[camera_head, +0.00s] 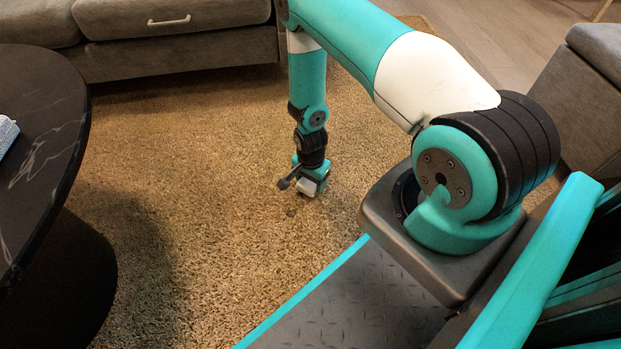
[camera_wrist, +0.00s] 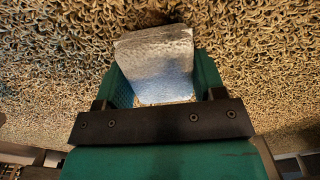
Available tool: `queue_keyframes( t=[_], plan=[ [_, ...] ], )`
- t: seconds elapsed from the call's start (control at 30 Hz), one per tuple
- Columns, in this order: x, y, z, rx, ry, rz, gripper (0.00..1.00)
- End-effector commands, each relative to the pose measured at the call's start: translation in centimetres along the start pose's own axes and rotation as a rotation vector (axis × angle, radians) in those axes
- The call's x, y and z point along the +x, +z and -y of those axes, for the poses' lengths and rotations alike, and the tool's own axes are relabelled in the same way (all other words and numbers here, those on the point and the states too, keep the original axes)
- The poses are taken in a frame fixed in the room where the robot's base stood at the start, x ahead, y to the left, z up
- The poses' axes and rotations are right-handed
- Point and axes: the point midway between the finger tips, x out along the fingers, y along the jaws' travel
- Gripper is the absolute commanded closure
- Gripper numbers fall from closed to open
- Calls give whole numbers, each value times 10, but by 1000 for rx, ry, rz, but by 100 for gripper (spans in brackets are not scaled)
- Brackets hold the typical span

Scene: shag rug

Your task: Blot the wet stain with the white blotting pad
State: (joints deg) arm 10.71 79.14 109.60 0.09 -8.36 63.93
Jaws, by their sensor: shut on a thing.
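My gripper (camera_head: 311,176) points down low over the tan shag rug (camera_head: 220,190), near the middle of the head view. It is shut on the white blotting pad (camera_head: 306,188). In the wrist view the pad (camera_wrist: 155,48) sits between the two teal fingers of my gripper (camera_wrist: 163,80), with its outer end sticking out past them. Whether the pad touches the rug I cannot tell. A small darker patch, perhaps the wet stain (camera_head: 290,212), shows on the rug just below and left of the pad in the head view.
A round black marble table (camera_head: 50,140) stands at the left, with a pale blue and white item (camera_head: 6,135) at its edge. A grey sofa (camera_head: 180,50) is at the back, and another grey seat (camera_head: 575,100) at the right. The rug between is open.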

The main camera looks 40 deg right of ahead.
Motion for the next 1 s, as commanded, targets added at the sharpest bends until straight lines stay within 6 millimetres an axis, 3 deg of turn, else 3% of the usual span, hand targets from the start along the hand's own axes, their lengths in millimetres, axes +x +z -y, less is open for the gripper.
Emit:
queue_keyframes(
  t=[1.0],
  plan=[
    [10, 0, 0, 0, 0, 0, 56]
  ],
)
